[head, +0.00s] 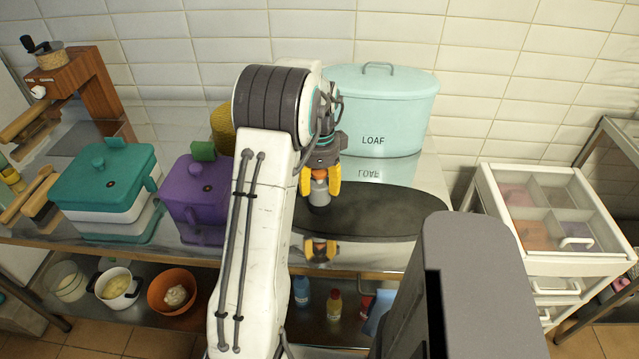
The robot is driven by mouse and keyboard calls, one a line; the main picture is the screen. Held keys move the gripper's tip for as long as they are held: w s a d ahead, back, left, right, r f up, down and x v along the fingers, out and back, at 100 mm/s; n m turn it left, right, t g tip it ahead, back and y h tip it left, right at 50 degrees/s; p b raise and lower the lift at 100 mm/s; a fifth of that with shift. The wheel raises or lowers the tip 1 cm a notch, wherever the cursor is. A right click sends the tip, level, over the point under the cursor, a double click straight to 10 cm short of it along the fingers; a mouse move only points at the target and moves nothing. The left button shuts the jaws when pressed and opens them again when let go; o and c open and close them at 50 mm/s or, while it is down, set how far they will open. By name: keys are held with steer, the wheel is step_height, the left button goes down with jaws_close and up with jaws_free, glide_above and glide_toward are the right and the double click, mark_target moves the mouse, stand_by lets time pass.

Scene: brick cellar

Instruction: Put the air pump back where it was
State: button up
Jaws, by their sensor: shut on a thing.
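My gripper (320,184), with yellow fingertips, points down over the steel counter (420,180). It is shut on a small upright thing with an orange top, a pale middle and a dark lower end, which I take to be the air pump (319,196). The fingers cover part of its sides. The pump is at the left end of a dark oval slab (375,213). I cannot tell whether its lower end touches the surface. My arm hides part of the counter to the left of it.
A pale blue LOAF bin (380,110) stands behind the gripper. A purple lidded box (197,190) and a teal one (103,180) stand left. A white drawer trolley (550,215) is right. Bowls and bottles sit on the lower shelf (215,300). The slab's right part is clear.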

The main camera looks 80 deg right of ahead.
steer(key=o, duration=1.2)
steer(key=shift+f, duration=0.1)
step_height(320, 180, up, 12)
steer(key=shift+r+p, duration=0.1)
steer(key=shift+p, duration=0.35)
